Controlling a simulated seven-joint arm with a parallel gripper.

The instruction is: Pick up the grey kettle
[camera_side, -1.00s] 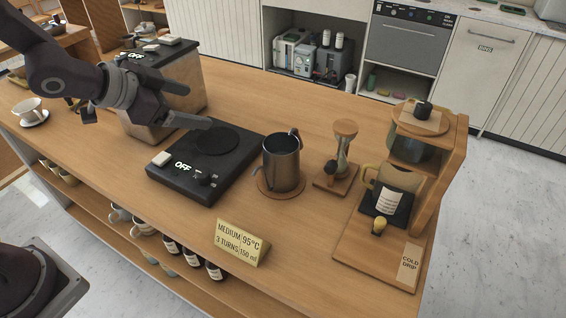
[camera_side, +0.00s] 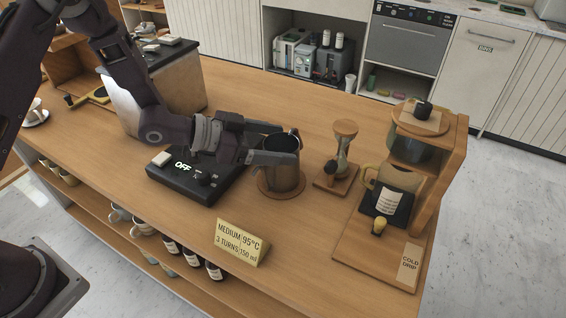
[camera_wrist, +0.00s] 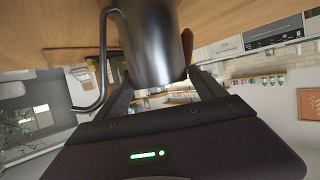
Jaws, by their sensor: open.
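The grey kettle (camera_side: 284,172) is a metal cylinder standing upright on a round wooden coaster (camera_side: 268,192). My gripper (camera_side: 272,145) is level with its upper body, with one finger toward the far side and one across the near side. The jaws are open. In the wrist view the kettle (camera_wrist: 152,45) fills the upper middle, between the spread fingers of my gripper (camera_wrist: 158,88). A thin bent spout or handle tube (camera_wrist: 103,60) runs along its left there. Whether either finger touches the kettle I cannot tell.
A black hot plate (camera_side: 205,182) reading OFF lies under my gripper. An hourglass-shaped brewer (camera_side: 343,150) stands close right of the kettle. The cold drip stand (camera_side: 440,185) is farther right. A small sign (camera_side: 241,243) stands in front, near the counter edge.

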